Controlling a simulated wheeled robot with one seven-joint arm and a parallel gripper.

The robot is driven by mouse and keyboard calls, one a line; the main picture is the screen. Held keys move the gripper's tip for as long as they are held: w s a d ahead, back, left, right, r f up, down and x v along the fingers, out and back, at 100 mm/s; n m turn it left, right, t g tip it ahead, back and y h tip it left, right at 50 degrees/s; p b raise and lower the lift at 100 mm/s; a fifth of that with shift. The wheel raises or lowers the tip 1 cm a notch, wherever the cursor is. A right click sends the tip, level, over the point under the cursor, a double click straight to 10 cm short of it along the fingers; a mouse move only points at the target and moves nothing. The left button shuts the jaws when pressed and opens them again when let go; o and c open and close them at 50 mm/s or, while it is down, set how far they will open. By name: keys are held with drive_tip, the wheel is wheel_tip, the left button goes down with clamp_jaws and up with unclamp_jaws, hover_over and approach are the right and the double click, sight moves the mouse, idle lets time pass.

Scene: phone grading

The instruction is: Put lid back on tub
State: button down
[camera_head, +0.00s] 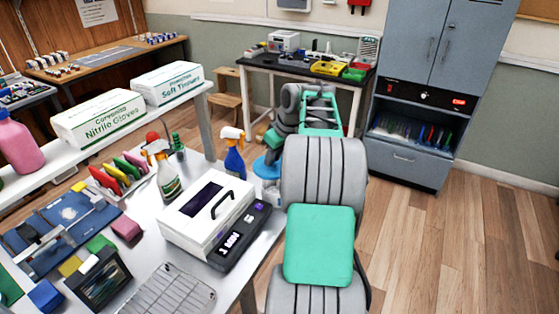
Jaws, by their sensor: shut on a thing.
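A round blue lid (265,170) shows left of my arm, near the table's back right corner. My gripper (272,152) is small and partly hidden here, at the lid's upper side, and is shut on the lid. A pale tub (270,192) shows just below the lid, largely hidden by the lid and my arm. I cannot tell whether the lid touches the tub's rim.
A blue spray bottle (235,155) stands close left of the lid. A white lidded machine (205,212) with a dark scale (240,236) sits in front. A clear spray bottle (167,178), a wire rack (165,292) and coloured blocks crowd the table's left.

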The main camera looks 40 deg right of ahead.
sight(280, 173)
drive_tip(key=shift+s+d+f, duration=0.2)
drive_tip(key=shift+d, duration=0.25)
drive_tip(key=shift+s+d+f, duration=0.15)
drive_tip(key=shift+s+d, duration=0.05)
drive_tip(key=shift+d, duration=0.25)
wheel_tip(280, 173, down, 6)
drive_tip(key=b, duration=0.5)
drive_tip(key=shift+s, duration=0.1)
drive_tip(key=shift+f, duration=0.2)
idle(1.5)
drive_tip(key=c, duration=1.1)
unclamp_jaws()
drive_tip(key=shift+c, duration=0.2)
drive_tip(key=shift+o, duration=0.4)
drive_tip(key=o, duration=0.4)
